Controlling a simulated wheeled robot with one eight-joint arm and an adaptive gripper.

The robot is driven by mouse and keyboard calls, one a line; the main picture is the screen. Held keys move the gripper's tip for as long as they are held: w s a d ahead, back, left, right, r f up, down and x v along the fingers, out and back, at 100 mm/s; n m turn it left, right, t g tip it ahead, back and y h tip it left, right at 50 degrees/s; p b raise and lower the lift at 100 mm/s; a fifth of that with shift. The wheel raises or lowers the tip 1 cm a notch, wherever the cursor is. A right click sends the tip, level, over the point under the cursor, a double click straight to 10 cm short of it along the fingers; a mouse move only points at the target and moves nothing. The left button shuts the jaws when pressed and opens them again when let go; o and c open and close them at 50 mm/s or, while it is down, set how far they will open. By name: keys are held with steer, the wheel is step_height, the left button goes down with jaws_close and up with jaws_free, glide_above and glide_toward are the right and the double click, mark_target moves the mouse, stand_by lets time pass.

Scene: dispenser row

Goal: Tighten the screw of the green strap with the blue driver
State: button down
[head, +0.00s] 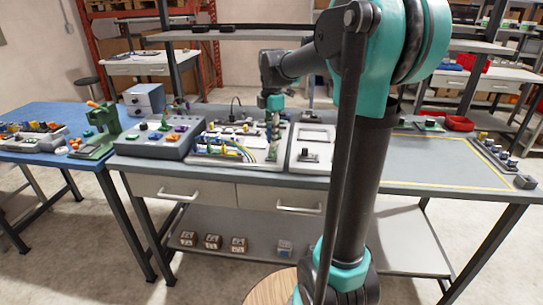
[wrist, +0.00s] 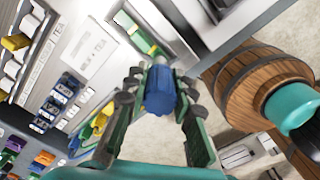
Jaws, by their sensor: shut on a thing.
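My gripper (head: 273,128) is above the panel with coloured cables in the head view, pointing down. In the wrist view my gripper (wrist: 158,105) has its green fingers shut on the blue driver (wrist: 160,90), whose blue handle shows between them. The driver's tip is hidden behind the handle. A green strip with some yellow (wrist: 140,35) lies beyond the driver near the top of the wrist view. I cannot tell for sure that it is the green strap. No screw can be made out, nor whether the driver touches anything.
The cable panel (head: 220,160) sits on the workbench between a grey button box (head: 150,145) and a white-framed panel (head: 297,158). A blue table (head: 50,112) with a green device (head: 103,128) stands left. Red bins (head: 459,123) are at the right. The bench's right part is mostly clear.

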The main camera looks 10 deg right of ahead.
steer(key=n, duration=0.9)
steer(key=shift+n, duration=0.4)
steer(key=shift+f+n, duration=0.3)
steer(key=shift+n, duration=1.1)
steer(key=shift+f, duration=0.2)
steer(key=shift+f, duration=0.35)
